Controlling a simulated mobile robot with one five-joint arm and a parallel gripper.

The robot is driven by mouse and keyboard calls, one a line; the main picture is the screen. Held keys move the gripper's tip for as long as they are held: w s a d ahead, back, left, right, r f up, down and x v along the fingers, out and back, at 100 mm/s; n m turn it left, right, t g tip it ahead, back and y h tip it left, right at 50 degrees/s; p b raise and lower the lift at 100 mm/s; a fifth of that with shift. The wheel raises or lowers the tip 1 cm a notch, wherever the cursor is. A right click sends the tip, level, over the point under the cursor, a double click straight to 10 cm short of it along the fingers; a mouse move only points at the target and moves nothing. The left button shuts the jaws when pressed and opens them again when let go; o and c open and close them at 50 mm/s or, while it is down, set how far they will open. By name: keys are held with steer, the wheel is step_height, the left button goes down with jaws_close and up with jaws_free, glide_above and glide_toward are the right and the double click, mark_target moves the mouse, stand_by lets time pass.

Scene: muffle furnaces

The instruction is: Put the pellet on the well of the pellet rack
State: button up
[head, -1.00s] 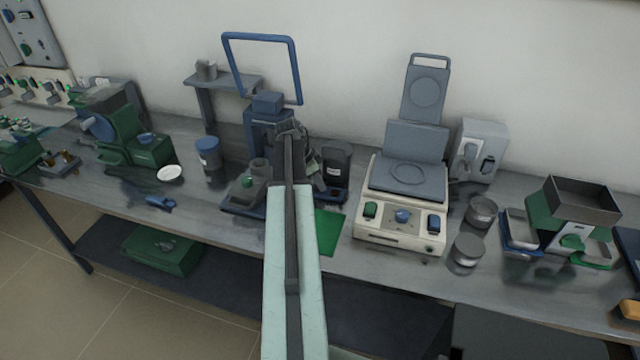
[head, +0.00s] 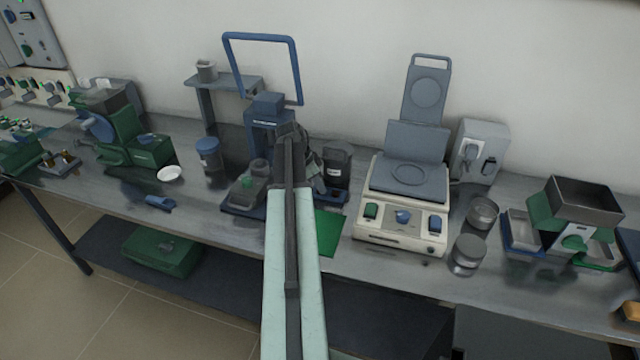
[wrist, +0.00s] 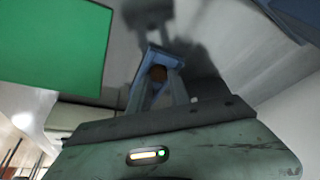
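My gripper (wrist: 158,88) shows in the wrist view with two blue-grey fingers close around a small brown round piece, which looks like the pellet (wrist: 158,73). In the head view my arm reaches over the bench to the press, and the fingertips are hidden behind it. The pellet does not show in the head view. I cannot pick out the pellet rack for sure; a small grey block with brown pieces (head: 60,162) stands at the far left of the bench.
A green mat (head: 328,233) lies right of my arm and shows in the wrist view (wrist: 52,45). The blue-framed press (head: 268,125) stands behind my arm. A cream instrument (head: 402,215) stands right, beside round tins (head: 467,253). A white dish (head: 169,173) lies left.

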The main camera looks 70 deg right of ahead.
steer(key=shift+s+r+p, duration=0.1)
steer(key=shift+r+p, duration=0.35)
steer(key=shift+r, duration=0.05)
steer(key=p+v, duration=1.1)
steer(key=v, duration=0.1)
steer(key=w+a+f+n+t, duration=0.1)
steer(key=w+a+n, duration=0.6)
steer(key=w+a, duration=0.75)
steer(key=w+a+f+n+t, duration=0.15)
steer(key=w+a+n, duration=0.55)
steer(key=w+a, duration=0.7)
steer(key=a+n+y, duration=0.1)
steer(key=a+n, duration=0.6)
steer(key=a, duration=1)
steer(key=s+a+n+y, duration=0.1)
steer(key=a+n, duration=0.6)
steer(key=a, duration=1.1)
steer(key=shift+a+r+t+y, duration=0.15)
steer(key=shift+r+t+y, duration=0.2)
steer(key=shift+y, duration=0.15)
